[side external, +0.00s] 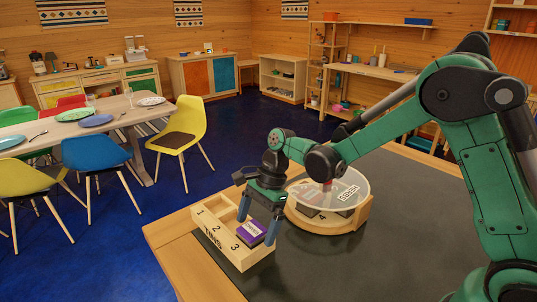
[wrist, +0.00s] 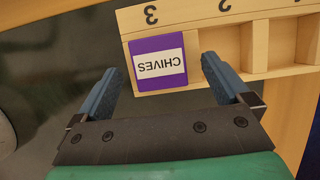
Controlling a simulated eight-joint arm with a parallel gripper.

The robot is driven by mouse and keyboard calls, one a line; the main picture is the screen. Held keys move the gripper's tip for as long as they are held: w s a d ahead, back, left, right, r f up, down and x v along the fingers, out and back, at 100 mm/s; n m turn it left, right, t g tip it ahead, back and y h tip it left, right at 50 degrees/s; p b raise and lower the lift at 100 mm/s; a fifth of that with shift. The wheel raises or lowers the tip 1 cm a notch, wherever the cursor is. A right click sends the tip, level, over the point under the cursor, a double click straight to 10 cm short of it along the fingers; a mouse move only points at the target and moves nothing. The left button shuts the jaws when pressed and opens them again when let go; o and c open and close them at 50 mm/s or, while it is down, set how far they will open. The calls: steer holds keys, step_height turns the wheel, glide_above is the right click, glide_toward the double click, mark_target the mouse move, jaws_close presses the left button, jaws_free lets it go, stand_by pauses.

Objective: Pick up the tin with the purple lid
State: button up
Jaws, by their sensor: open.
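The tin with the purple lid (side external: 249,231) sits in compartment 3 of a wooden rack (side external: 213,233) marked TINS. In the wrist view the tin (wrist: 150,80) shows its square purple lid with a white label reading CHIVES. My gripper (side external: 258,223) is open over the rack, pointing down. In the wrist view the fingertips (wrist: 163,63) appear on either side of the tin, the left one close to its edge, the right one with a wider gap. I cannot tell whether the fingers reach below the lid. Nothing is held.
Compartments 1 and 2 of the rack look empty. The dark mat (side external: 395,235) is bare at the front right. The rack is near the table's left edge.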

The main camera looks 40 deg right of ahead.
steer(key=c, duration=1.4)
